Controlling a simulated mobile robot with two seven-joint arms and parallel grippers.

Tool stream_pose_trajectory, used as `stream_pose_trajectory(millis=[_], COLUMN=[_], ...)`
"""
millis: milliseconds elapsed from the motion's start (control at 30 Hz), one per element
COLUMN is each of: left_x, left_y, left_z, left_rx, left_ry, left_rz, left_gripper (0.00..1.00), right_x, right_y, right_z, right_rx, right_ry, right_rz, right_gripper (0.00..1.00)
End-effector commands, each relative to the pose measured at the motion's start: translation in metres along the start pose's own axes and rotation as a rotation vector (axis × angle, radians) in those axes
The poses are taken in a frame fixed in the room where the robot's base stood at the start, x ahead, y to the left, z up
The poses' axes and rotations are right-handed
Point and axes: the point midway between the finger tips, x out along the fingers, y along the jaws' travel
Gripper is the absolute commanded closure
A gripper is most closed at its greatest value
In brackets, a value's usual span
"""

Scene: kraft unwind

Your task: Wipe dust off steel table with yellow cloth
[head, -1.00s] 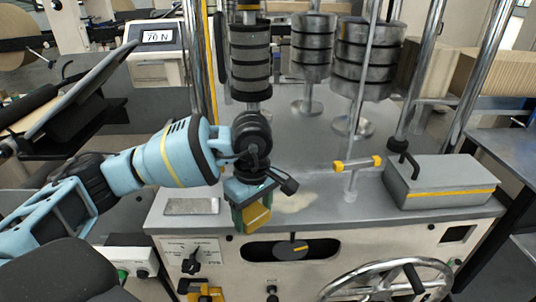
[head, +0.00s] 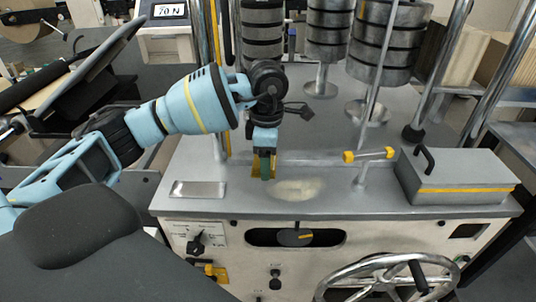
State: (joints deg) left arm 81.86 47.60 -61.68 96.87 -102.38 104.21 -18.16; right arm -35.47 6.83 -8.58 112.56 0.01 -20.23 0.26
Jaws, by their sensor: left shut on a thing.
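The steel table (head: 235,208) is the grey top of the machine. A pale beige dust patch (head: 298,189) lies on it near the front edge. My left gripper (head: 264,166) is shut on the yellow cloth (head: 256,169), just to the left of and slightly behind the dust patch. The cloth shows only as a narrow strip, partly hidden by the green finger. I cannot tell whether it touches the table. My right gripper is out of view.
A flat metal plate (head: 198,190) lies at the table's left. A grey lidded box (head: 457,177) with a black handle stands at the right. A thin post carries a yellow-ended crossbar (head: 369,154) right of the dust. Stacked cylinders (head: 385,45) stand behind. A handwheel (head: 375,282) is below.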

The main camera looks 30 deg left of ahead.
Motion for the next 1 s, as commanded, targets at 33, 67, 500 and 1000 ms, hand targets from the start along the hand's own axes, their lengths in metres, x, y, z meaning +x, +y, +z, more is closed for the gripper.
stream_pose_trajectory(millis=[33, 67, 500, 1000], left_x=[0.008, 0.010, 0.049, 0.051], left_y=[0.000, 0.000, 0.000, 0.000], left_z=[0.000, 0.000, -0.001, 0.000], left_rx=[0.000, 0.000, 0.000, 0.000], left_ry=[0.003, 0.003, 0.003, 0.000], left_rz=[-0.005, -0.005, -0.004, 0.000], left_gripper=[0.54, 0.54, 0.54, 0.54], right_x=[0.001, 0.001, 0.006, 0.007], right_y=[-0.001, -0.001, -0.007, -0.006], right_z=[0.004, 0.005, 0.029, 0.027], right_rx=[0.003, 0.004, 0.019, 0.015], right_ry=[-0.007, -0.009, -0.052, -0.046], right_rz=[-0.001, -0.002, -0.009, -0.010], right_gripper=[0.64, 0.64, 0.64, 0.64])
